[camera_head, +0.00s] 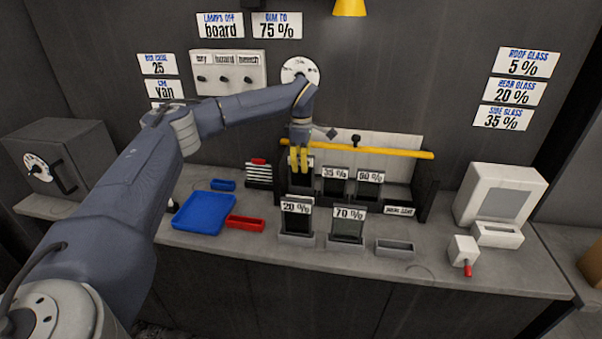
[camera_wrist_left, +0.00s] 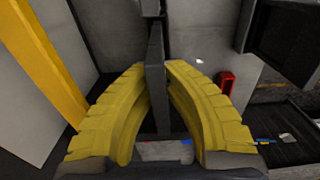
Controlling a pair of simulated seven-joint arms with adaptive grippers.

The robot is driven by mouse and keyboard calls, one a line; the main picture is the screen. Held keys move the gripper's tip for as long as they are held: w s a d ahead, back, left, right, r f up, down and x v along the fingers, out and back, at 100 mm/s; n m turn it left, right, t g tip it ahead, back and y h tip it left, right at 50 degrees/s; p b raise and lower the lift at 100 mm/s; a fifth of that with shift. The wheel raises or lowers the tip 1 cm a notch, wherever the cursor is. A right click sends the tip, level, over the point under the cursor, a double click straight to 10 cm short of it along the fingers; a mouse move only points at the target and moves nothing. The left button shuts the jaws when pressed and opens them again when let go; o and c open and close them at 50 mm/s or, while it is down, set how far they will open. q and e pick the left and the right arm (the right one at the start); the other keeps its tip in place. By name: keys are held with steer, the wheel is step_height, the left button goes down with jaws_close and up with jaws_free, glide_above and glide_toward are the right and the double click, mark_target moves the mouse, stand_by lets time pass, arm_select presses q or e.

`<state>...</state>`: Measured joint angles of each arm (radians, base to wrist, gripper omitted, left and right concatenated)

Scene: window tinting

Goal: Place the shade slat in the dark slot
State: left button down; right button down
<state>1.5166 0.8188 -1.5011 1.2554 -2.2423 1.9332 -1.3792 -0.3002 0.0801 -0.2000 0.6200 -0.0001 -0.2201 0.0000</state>
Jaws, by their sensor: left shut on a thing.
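My left gripper (camera_head: 299,168) is at the left part of the dark rack (camera_head: 428,192), under the yellow bar. Its yellow fingers also show in the left wrist view (camera_wrist_left: 158,110), shut on a thin dark slat (camera_wrist_left: 155,75) standing between them. In the head view the fingers partly hide this slat and its label. Dark slats labelled 35 % (camera_head: 334,186) and 60 % (camera_head: 369,188) stand to its right in the rack. Slats labelled 20 % (camera_head: 297,220) and 70 % (camera_head: 346,226) stand in grey holders in front. Which slot is the dark one I cannot tell.
A yellow bar (camera_head: 385,152) runs above the rack. An empty grey holder (camera_head: 396,247) lies right of the 70 % slat. A blue tray (camera_head: 204,213) and a red tray (camera_head: 246,223) are at left. A white box with a screen (camera_head: 500,195) stands at right.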

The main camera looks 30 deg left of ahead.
mark_target(301, 193)
arm_select(q)
steer(key=shift+f, duration=1.4)
steer(key=shift+f, duration=0.2)
steer(key=c, duration=1.5)
jaws_free()
steer(key=shift+r, duration=0.15)
step_height(301, 193, up, 12)
steer(key=shift+r, duration=0.1)
